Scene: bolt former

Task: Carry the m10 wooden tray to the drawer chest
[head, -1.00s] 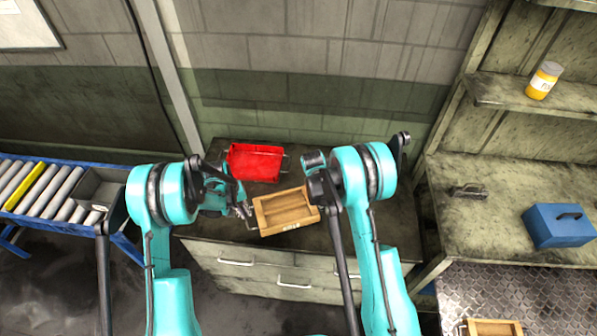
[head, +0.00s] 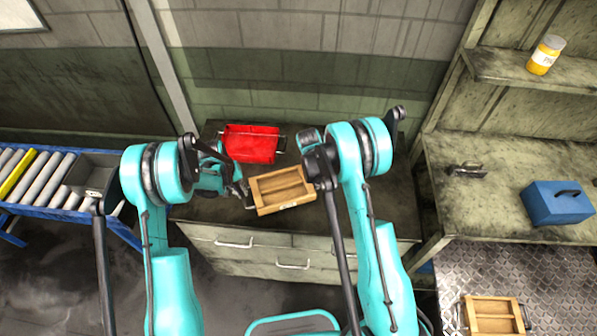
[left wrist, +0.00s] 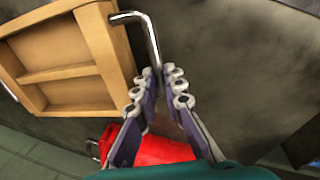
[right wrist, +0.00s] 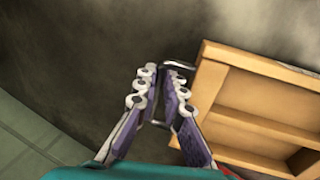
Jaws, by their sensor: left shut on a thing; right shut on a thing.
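The wooden tray (head: 270,207), with two compartments showing, is over the dark top of the drawer chest (head: 250,263). I cannot tell whether it rests there or is held just above. My left gripper (head: 241,190) is shut on the metal handle at the tray's left end; the left wrist view shows this handle (left wrist: 150,38) between the fingers (left wrist: 160,88). My right gripper (right wrist: 162,85) is shut on the handle at the other end, beside the tray (right wrist: 250,62). In the head view my right arm hides that handle.
A red bin (head: 250,143) stands on the chest behind the tray. A roller conveyor (head: 35,180) is at left. At right are a bench with a blue box (head: 558,203), a shelf with a yellow jar (head: 546,56), and another wooden tray (head: 494,322) low down.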

